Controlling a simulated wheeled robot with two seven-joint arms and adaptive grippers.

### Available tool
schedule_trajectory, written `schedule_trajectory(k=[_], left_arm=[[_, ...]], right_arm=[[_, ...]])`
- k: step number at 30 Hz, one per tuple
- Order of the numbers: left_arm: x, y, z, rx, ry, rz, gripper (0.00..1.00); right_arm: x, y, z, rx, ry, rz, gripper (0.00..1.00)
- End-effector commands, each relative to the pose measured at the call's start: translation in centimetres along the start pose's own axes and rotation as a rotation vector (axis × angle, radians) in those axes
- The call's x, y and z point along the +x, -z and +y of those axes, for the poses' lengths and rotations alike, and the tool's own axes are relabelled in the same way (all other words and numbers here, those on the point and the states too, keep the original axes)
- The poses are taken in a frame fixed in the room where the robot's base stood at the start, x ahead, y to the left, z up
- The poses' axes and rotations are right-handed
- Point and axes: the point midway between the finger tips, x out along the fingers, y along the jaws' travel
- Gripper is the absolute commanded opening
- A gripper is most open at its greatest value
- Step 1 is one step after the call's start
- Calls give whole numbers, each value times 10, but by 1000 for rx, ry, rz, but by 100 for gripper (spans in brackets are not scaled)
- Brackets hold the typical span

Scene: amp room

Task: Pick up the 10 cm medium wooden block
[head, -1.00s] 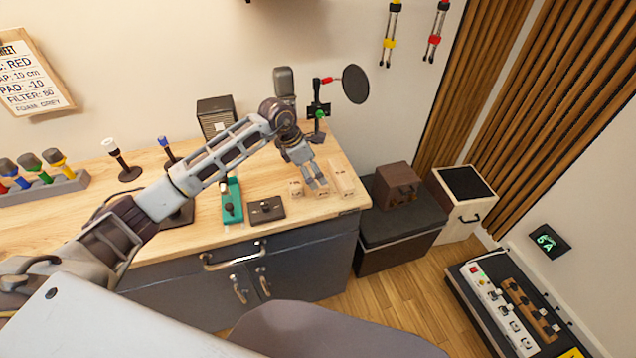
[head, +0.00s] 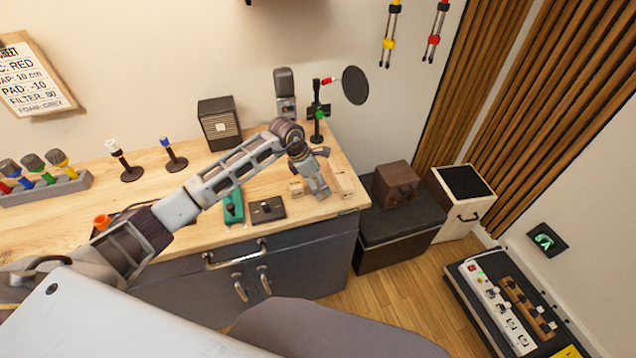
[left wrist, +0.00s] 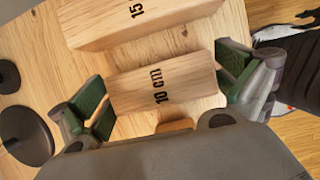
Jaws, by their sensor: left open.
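The 10 cm block (left wrist: 163,85) is a pale wooden block with a black "10 cm" label. In the left wrist view it lies between the green-padded fingers of my left gripper (left wrist: 165,95). The fingers are open, one at each end of the block; I cannot tell whether the right one touches it. In the head view my left gripper (head: 318,190) covers most of the block. The longer block marked 15 (left wrist: 140,20) lies beside it and also shows in the head view (head: 341,179). My right gripper is in neither view.
A smaller wooden block (head: 296,189) lies just left of the gripper. A black switch box (head: 267,209) and a green device (head: 233,205) lie further left. The desk's right edge is close.

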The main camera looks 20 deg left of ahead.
Motion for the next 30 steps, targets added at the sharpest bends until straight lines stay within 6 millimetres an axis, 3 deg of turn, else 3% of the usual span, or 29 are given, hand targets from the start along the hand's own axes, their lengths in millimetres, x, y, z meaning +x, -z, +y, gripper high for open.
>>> schedule_trajectory(k=[4,13,23,30], left_arm=[[0,0,0,0,0,0,100],[-1,0,0,0,-1,0,63],[-3,-1,1,0,-1,-1,63],[-21,-9,1,2,-3,-2,63]], right_arm=[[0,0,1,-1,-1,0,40],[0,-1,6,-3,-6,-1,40],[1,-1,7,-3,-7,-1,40],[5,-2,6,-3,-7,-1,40]])
